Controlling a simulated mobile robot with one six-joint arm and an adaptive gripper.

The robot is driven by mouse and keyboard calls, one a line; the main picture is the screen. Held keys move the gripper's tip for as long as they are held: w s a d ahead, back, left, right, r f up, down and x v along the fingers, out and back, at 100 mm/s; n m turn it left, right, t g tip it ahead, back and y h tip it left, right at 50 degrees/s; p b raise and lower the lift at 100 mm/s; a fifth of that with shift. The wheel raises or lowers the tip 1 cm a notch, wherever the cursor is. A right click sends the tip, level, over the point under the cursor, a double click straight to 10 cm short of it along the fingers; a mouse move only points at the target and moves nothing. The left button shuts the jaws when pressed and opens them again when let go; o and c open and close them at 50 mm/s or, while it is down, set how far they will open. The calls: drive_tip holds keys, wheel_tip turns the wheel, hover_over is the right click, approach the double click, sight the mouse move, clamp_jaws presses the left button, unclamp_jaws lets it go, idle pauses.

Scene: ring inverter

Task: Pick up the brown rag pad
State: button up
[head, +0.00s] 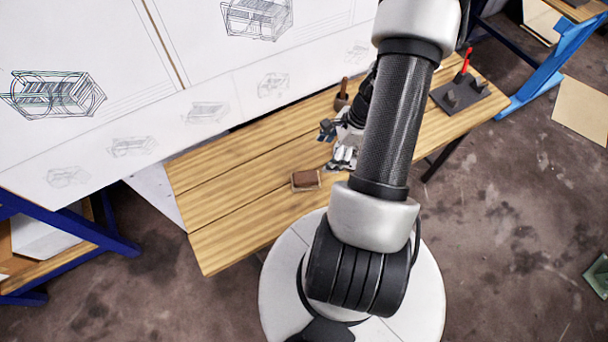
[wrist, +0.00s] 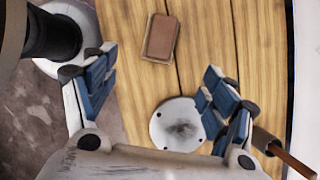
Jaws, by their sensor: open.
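The brown rag pad (head: 306,180) is a small flat rectangular block lying on the wooden table, left of my gripper in the head view. It also shows in the wrist view (wrist: 161,37), at the top middle, beyond the fingertips and apart from them. It seems to rest on a thin paler base. My gripper (head: 335,145) is above the table, partly hidden by my arm in the head view. In the wrist view its blue-padded fingers (wrist: 158,80) are spread wide, with nothing held between them.
A round grey-white disc with holes (wrist: 177,125) lies on the table below my gripper. A brown pot with a wooden handle (head: 342,100) stands at the table's back. A dark plate with a red-handled item (head: 466,92) is at the right. The table's left part (head: 215,200) is clear.

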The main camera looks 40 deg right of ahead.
drive_tip(key=b, duration=0.4)
approach(306, 176)
drive_tip(key=x, duration=0.4)
drive_tip(key=shift+s+f, duration=0.25)
drive_tip(key=shift+f, duration=0.25)
drive_tip(key=shift+w+b+x, duration=0.15)
drive_tip(key=shift+b+x, duration=0.7)
drive_tip(key=shift+x, duration=0.6)
drive_tip(key=shift+w+b+x, duration=0.1)
drive_tip(key=shift+b+x, duration=0.7)
drive_tip(key=shift+x, duration=0.65)
drive_tip(key=shift+a+r, duration=0.15)
drive_tip(key=c, duration=1.3)
wheel_tip(306, 176, up, 20)
drive_tip(key=p, duration=0.9)
